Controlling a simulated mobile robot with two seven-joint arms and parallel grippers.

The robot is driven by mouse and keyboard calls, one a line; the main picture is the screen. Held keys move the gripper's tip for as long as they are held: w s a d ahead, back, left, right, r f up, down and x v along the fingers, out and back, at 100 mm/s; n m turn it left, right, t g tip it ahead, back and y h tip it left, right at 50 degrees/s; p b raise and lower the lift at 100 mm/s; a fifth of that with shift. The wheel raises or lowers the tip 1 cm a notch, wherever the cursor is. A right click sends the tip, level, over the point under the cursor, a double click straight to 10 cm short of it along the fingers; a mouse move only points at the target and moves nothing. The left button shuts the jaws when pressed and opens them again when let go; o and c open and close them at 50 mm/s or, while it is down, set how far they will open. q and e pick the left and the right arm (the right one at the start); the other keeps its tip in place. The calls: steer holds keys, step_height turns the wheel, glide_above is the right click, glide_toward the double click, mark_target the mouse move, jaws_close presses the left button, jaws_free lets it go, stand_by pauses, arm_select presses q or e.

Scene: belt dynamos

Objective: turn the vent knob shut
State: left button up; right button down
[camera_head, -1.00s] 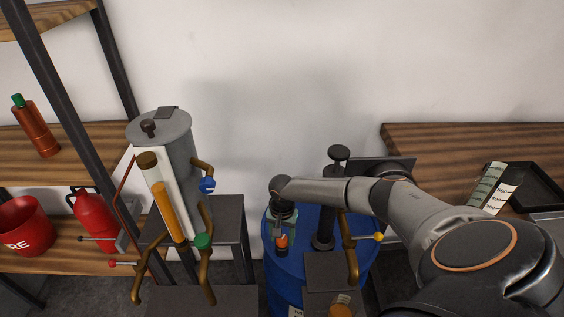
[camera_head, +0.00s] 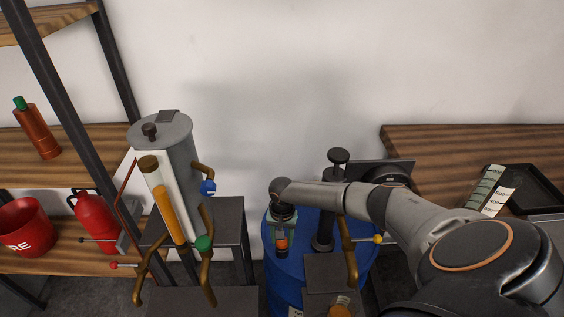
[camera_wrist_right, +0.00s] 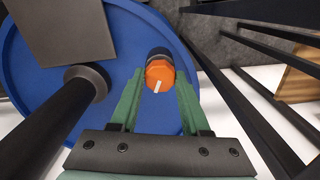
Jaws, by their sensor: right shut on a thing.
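The vent knob (camera_wrist_right: 160,76) is an orange, many-sided knob with a white mark on its face. It sits on top of the blue drum (camera_wrist_right: 40,100), near the rim. In the head view the knob (camera_head: 282,245) shows just below my right gripper (camera_head: 282,235). In the right wrist view the green fingers of that gripper (camera_wrist_right: 160,88) stand on both sides of the knob, and it is shut on the knob. The white mark lies at a slant. My left gripper is in neither view.
A dark post with a round top (camera_head: 338,160) rises from the drum beside my right gripper. A brass pipe with a yellow handle (camera_head: 378,239) stands close to my right arm. At left is a grey tank (camera_head: 180,135) with brass pipes. Shelves (camera_head: 60,155) stand farther left.

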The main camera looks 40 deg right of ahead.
steer(key=shift+s+r+n+p, duration=0.1)
steer(key=shift+n+p, duration=0.35)
steer(key=shift+n, duration=1.25)
steer(key=n, duration=0.3)
steer(key=shift+n+p, duration=0.3)
steer(key=shift+p, duration=0.05)
steer(key=n, duration=0.3)
steer(key=shift+n, duration=0.3)
steer(key=n, duration=0.6)
steer(key=n+b, duration=0.1)
steer(key=n, duration=0.5)
steer(key=shift+n, duration=0.3)
